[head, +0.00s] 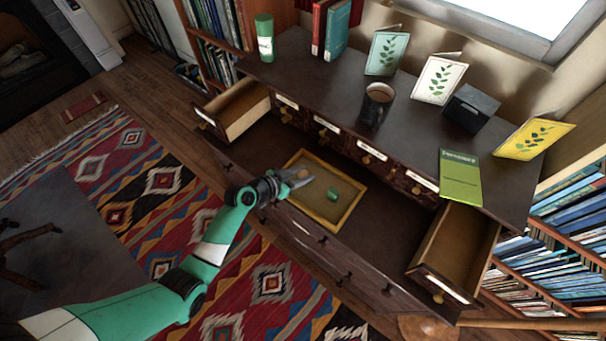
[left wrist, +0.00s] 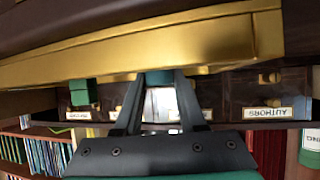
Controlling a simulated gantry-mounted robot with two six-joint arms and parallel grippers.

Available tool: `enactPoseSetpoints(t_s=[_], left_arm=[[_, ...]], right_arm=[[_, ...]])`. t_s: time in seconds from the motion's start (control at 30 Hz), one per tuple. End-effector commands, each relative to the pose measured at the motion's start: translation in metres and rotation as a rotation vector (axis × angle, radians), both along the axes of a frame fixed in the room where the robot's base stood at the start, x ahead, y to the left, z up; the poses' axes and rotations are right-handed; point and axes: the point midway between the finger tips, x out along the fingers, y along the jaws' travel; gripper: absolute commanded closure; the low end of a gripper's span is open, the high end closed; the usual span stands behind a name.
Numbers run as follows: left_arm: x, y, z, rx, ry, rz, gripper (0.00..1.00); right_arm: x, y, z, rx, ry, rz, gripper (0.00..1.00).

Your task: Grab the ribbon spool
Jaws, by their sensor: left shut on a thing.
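A gold-rimmed tray (head: 328,219) lies on the lower ledge of the dark desk. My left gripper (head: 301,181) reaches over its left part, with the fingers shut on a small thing. That thing, likely the ribbon spool, shows a tan top (head: 304,174) in the head view and a teal side (left wrist: 160,77) between the fingertips in the left wrist view. The fingers hide part of it. I cannot tell whether it touches the tray floor. A small green piece (head: 333,194) lies in the tray to the right, apart from the gripper. My right gripper is out of view.
Two drawers stand open, one left (head: 245,112) and one right (head: 455,252) of the tray. On the desk top are a dark mug (head: 376,103), a black box (head: 471,108), a green booklet (head: 460,178), standing cards and a green bottle (head: 265,40). The tray's right part is mostly clear.

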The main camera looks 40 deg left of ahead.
Motion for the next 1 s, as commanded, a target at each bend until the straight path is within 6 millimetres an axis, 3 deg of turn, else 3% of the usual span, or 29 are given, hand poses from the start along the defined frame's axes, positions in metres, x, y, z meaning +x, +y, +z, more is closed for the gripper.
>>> enactPoseSetpoints(t_s=[0.17,0.3,0.53,0.73,1.0], left_arm=[[0.000,0.000,0.016,0.001,-0.002,0.000,1.00],[-0.001,-0.003,0.043,0.002,-0.002,-0.002,1.00],[-0.022,-0.050,0.104,0.002,-0.002,-0.007,1.00],[-0.045,-0.101,0.121,0.002,0.001,-0.008,1.00],[-0.057,-0.128,0.130,0.000,0.000,-0.002,1.00]], right_arm=[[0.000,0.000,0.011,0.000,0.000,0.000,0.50],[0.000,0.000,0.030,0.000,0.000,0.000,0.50],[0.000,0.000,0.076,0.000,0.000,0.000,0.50],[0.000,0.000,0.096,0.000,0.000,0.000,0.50],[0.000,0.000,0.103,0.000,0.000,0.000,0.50]])
